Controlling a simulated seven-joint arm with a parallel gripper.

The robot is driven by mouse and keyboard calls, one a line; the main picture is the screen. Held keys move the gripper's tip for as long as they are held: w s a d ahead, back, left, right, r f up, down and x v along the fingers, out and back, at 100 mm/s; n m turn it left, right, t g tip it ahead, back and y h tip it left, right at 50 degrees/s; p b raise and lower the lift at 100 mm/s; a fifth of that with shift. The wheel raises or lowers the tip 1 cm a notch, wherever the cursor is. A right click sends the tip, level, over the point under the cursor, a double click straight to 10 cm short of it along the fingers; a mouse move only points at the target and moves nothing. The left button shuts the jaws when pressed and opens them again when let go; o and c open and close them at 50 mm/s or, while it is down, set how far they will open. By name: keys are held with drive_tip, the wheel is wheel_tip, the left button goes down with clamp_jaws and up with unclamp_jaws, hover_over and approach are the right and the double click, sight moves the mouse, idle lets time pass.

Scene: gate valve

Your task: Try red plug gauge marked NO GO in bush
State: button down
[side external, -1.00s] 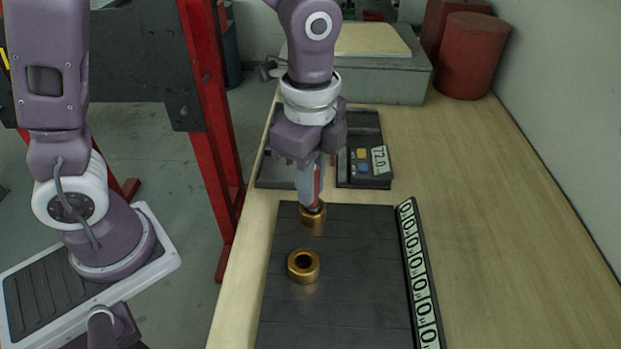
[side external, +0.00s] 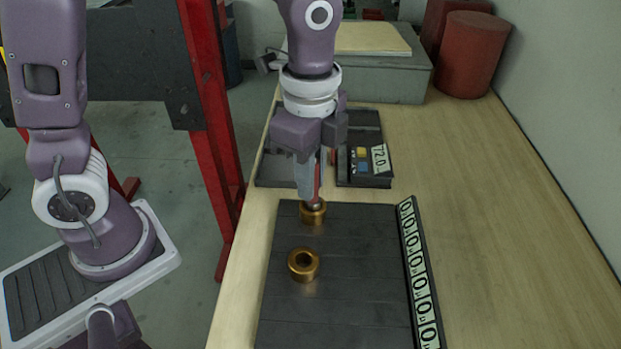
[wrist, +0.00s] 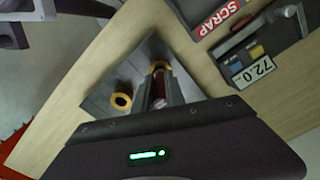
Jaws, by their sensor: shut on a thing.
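My gripper (side external: 311,185) is shut on the red plug gauge (side external: 317,178), which hangs upright below the fingers. The gauge's lower end is at the mouth of the far brass bush (side external: 313,214); I cannot tell how deep it sits inside. The wrist view shows the red gauge (wrist: 159,88) between the fingers, with the same bush (wrist: 160,66) partly hidden behind it. A second brass bush (side external: 303,264) stands nearer on the dark mat, its hole open and empty. The NO GO marking cannot be read.
The dark slatted mat (side external: 340,310) has a strip of number labels (side external: 420,275) on its right. Behind are a dark tray with a 72.0 label (side external: 380,160) and, in the wrist view, a SCRAP label (wrist: 220,14). The bench at right is clear.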

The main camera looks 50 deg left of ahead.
drive_tip(key=shift+r, duration=1.2)
drive_tip(key=shift+r, duration=0.15)
drive_tip(key=shift+r, duration=2.4)
